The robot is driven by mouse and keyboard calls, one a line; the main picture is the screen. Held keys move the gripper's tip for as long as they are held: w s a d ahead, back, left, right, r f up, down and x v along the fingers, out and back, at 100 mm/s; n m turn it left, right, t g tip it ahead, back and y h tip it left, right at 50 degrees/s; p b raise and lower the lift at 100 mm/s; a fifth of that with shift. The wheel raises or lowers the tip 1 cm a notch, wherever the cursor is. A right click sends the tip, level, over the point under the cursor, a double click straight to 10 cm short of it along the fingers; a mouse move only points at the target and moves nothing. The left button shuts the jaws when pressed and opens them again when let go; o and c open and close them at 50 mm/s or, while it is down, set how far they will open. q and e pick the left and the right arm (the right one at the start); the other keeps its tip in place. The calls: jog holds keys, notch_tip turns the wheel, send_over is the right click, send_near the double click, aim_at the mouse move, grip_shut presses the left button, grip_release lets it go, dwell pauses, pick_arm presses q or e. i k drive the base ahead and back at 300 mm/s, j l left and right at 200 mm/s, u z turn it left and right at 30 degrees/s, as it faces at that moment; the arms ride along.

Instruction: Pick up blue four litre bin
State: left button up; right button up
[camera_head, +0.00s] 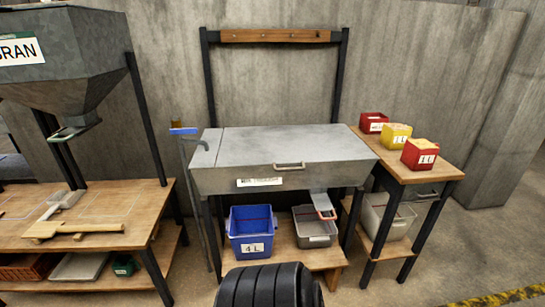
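The blue four litre bin (250,230) stands upright on the low wooden shelf under the grey metal chest. Its front carries a white "4 L" label, and its open top faces up. A black ribbed part, likely mine, rises at the bottom centre in front of the shelf. Neither of my grippers shows in this view.
A grey bin (315,233) stands right of the blue one. The metal chest (290,152) overhangs both. A side table (440,167) holds red and yellow boxes. A wooden bench (105,198) stands left under the bran hopper (70,60). Open floor lies in front.

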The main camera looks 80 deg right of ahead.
aim_at(251, 228)
jog(key=z, duration=2.5)
jog(key=i, duration=0.2)
